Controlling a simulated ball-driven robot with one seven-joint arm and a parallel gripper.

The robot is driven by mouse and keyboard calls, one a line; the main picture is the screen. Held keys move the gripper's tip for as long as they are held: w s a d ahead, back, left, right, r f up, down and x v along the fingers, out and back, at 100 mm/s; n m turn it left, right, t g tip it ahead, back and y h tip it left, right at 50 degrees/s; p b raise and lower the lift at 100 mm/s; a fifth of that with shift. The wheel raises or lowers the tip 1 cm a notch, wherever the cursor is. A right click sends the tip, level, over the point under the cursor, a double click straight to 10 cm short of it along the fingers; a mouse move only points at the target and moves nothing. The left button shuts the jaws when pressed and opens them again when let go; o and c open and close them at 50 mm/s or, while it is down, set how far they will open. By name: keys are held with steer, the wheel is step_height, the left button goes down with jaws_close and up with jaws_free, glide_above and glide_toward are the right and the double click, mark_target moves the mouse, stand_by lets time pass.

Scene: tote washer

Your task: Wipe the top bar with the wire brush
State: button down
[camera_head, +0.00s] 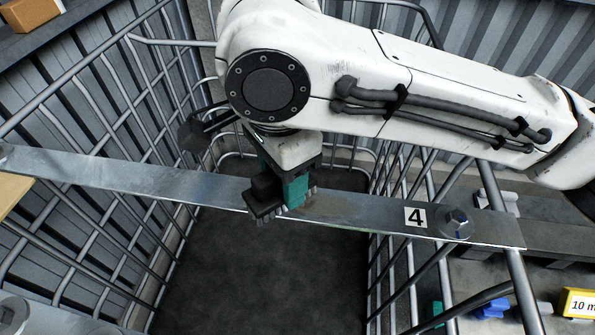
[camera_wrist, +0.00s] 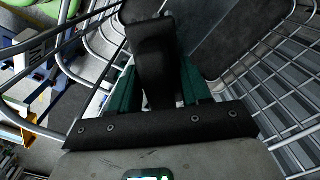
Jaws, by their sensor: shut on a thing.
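My gripper (camera_head: 283,188), with teal fingers, points down over the bar's middle and is shut on the black wire brush (camera_head: 264,203). The brush also shows between the fingers in the wrist view (camera_wrist: 153,50). Its lower end is at the bar; whether it touches is unclear. My gripper hides part of the bar.
Wire cage walls (camera_head: 75,95) rise around a dark floor (camera_head: 265,270). At lower right stand a yellow box (camera_head: 578,303) and a blue item (camera_head: 492,308). A cardboard box (camera_head: 28,12) sits on a shelf at upper left. The bar's left half is clear.

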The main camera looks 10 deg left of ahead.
stand_by(0.5)
steer(key=shift+s+d+p, duration=0.2)
steer(key=shift+d+p, duration=1)
steer(key=shift+d, duration=3.75)
steer(key=shift+w+a, duration=0.1)
steer(key=shift+a, duration=2.45)
step_height(320, 180, up, 7)
